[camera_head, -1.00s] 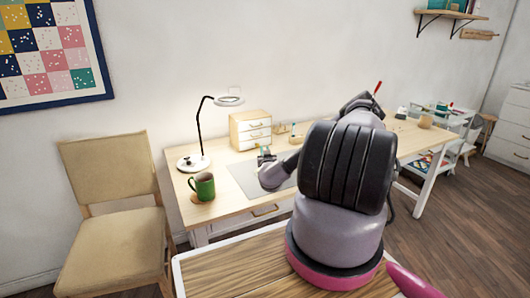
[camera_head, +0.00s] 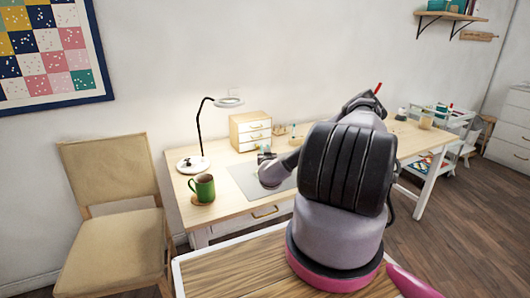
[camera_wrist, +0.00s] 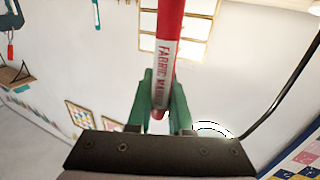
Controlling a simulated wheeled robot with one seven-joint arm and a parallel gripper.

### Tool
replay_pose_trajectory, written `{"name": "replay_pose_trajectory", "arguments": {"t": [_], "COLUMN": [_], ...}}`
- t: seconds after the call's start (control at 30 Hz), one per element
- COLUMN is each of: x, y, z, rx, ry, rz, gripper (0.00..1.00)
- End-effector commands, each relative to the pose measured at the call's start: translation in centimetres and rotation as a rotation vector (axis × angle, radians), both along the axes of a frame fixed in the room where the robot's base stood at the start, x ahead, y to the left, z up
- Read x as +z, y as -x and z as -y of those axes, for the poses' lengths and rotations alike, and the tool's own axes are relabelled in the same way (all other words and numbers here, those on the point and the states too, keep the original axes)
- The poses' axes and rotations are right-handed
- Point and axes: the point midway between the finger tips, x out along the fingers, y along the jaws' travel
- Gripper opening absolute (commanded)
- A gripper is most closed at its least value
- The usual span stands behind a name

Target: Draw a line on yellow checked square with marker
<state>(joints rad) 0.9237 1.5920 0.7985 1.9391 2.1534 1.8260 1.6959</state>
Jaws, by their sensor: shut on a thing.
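A red fabric marker (camera_wrist: 166,45) with a pale lettered label stands between the green fingers of my gripper (camera_wrist: 162,82) in the wrist view. The fingers are shut on it, and its far end runs out of the top of that view. In the head view a small red end, likely the marker (camera_head: 378,88), shows above the dark end of my arm, over the right part of the desk. My arm hides most of the gripper there. I cannot make out a yellow checked square on the desk; my arm covers part of the top.
The desk (camera_head: 225,214) bears a grey mat (camera_head: 243,181), a green mug (camera_head: 203,187), a ring lamp (camera_head: 199,130) and a small drawer box (camera_head: 250,132). A chair (camera_head: 115,210) stands at left. A patchwork quilt (camera_head: 52,63) with some yellow patches hangs on the wall.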

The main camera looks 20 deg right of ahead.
Motion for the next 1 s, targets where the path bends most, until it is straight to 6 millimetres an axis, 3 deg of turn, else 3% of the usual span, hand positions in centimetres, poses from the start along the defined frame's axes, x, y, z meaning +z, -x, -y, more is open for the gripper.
{"name": "replay_pose_trajectory", "arguments": {"t": [0.5, 1.0], "x": [3.1, 3.1], "y": [0.0, 0.0], "z": [0.0, 0.1], "rx": [0.0, -0.001], "ry": [0.0, 0.0], "rz": [0.001, 0.001], "gripper": [0.0, 0.0]}}
